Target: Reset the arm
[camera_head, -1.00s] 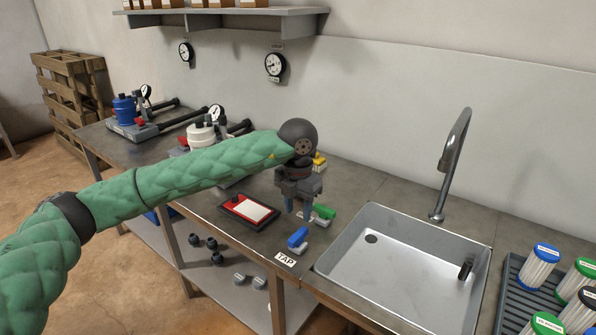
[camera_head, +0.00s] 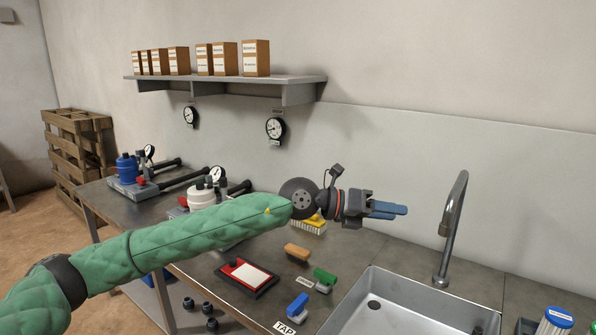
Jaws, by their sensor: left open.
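My left arm, in a green padded sleeve, reaches in from the left across the bench. My left gripper (camera_head: 388,210) is at its end, raised above the counter and pointing right, toward the tap. Its blue-tipped fingers are empty, and nothing is held. My right gripper is not in view.
The sink (camera_head: 389,310) and tall tap (camera_head: 453,225) are to the right. A shelf (camera_head: 230,82) with boxes hangs behind.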

